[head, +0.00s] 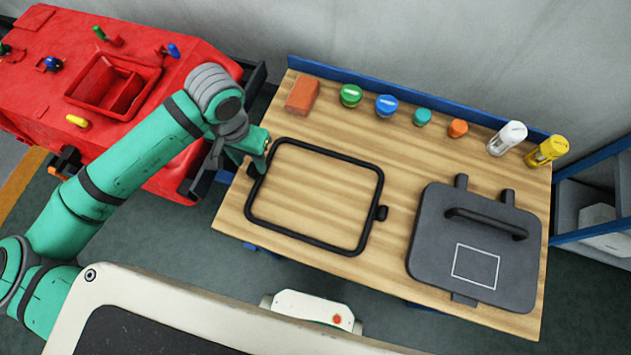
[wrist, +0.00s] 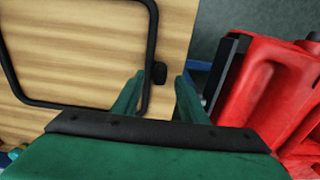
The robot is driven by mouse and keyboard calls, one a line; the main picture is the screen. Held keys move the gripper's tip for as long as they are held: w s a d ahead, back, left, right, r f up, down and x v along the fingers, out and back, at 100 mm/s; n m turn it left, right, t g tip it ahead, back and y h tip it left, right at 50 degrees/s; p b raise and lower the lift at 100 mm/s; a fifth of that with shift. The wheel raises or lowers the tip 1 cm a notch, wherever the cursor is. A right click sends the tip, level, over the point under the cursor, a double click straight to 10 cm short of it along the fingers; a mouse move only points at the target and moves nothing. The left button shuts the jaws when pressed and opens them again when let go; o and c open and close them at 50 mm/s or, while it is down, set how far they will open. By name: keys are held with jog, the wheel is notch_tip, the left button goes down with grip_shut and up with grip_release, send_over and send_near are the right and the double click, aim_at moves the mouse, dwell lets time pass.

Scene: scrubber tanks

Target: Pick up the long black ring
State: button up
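The long black ring (head: 300,237), a rounded rectangular frame, lies flat on the wooden table. A small black lug sits on its right side in the head view. My gripper (head: 262,156) is at the ring's upper left side, partly covering it. A black lug (wrist: 159,73) shows on that side. The lower fingers and the ring beneath are hidden by the gripper body.
A dark grey lid with a handle (head: 470,250) lies on the right of the table (head: 395,190). An orange-red block (head: 302,95) and several bottles and jars line the back edge. A red scrubber tank (head: 60,95) stands left of the table. The wood inside the ring is bare.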

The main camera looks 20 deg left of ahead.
jog(key=shift+s+f, duration=0.1)
jog(key=shift+f, duration=0.65)
jog(key=shift+c, duration=0.6)
grip_shut()
jog(key=shift+r, duration=0.1)
